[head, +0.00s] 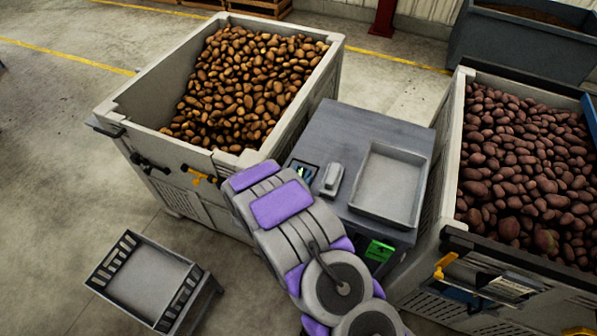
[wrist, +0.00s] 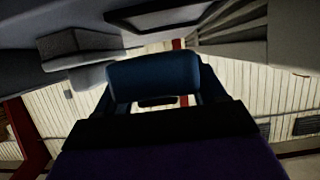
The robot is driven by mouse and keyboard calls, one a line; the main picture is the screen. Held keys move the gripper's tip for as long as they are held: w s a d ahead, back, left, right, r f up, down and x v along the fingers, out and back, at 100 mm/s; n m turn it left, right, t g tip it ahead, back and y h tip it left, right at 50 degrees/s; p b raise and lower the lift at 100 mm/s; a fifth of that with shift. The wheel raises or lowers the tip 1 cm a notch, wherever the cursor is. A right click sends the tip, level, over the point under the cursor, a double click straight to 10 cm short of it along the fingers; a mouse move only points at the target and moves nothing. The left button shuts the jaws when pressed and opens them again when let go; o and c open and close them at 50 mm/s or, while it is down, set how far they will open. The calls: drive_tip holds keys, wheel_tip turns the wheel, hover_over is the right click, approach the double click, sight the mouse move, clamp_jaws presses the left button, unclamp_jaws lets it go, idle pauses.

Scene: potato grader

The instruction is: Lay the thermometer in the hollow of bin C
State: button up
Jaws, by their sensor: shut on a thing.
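In the wrist view my gripper (wrist: 157,103) is shut, with a dark blue block-like thing across its fingers. I take this to be the thermometer (wrist: 153,74), though no display or probe shows. In the head view my arm reaches toward the near right corner of the left bin (head: 140,103); its links hide my gripper and what it holds. That bin holds a heap of brown potatoes, lower toward its left side. A right bin (head: 449,150) holds reddish potatoes. I can read no letter on either, so I cannot tell which is bin C.
Floor to the left is clear.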

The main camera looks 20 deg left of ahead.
sight(297, 167)
drive_tip(key=w, duration=0.3)
drive_tip(key=w+a, duration=0.1)
drive_tip(key=w, duration=0.1)
drive_tip(key=shift+w+a+f, duration=0.1)
drive_tip(key=shift+w+f, duration=0.15)
drive_tip(key=shift+w, duration=0.05)
drive_tip(key=shift+w+a+f+b, duration=0.1)
drive_tip(key=shift+w+b, duration=0.2)
drive_tip(key=shift+w, duration=0.25)
drive_tip(key=shift+s+f, duration=0.15)
drive_tip(key=shift+f, duration=1.35)
drive_tip(key=shift+f, duration=0.25)
drive_tip(key=o, duration=1.1)
drive_tip(key=shift+b, duration=0.5)
drive_tip(key=p+v, duration=0.1)
drive_tip(key=v, duration=0.4)
drive_tip(key=p+v, duration=0.1)
drive_tip(key=v, duration=0.5)
drive_tip(key=p+v, duration=0.1)
drive_tip(key=v, duration=0.5)
drive_tip(key=shift+s+d+f, duration=0.25)
drive_tip(key=shift+s, duration=0.15)
